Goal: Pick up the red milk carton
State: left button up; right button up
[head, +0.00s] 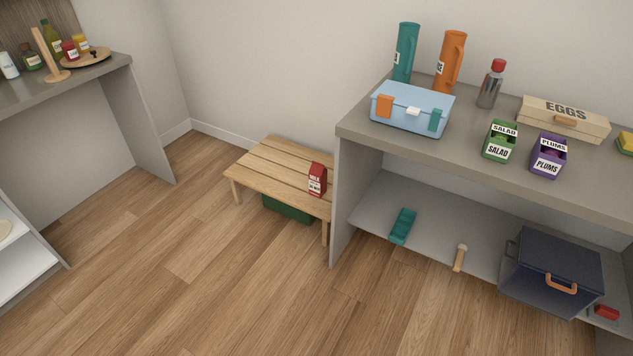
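The red milk carton (317,180) stands upright on a low slatted wooden bench (262,163), near the bench's right end and close to the grey counter's side panel. It is red with a white label on its front. Nothing covers it in the head view. Neither of my grippers shows in the head view.
A grey counter (365,146) stands right of the bench, holding a light blue box (411,108), orange and teal jugs and labelled cartons. A navy bin (551,270) sits on its lower shelf. A green box (288,209) is under the bench. The wooden floor (215,265) before the bench is clear.

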aim_at(318, 174)
jog(key=i+j+z, duration=0.15)
jog(key=i+j, duration=0.6)
jog(key=j, duration=0.1)
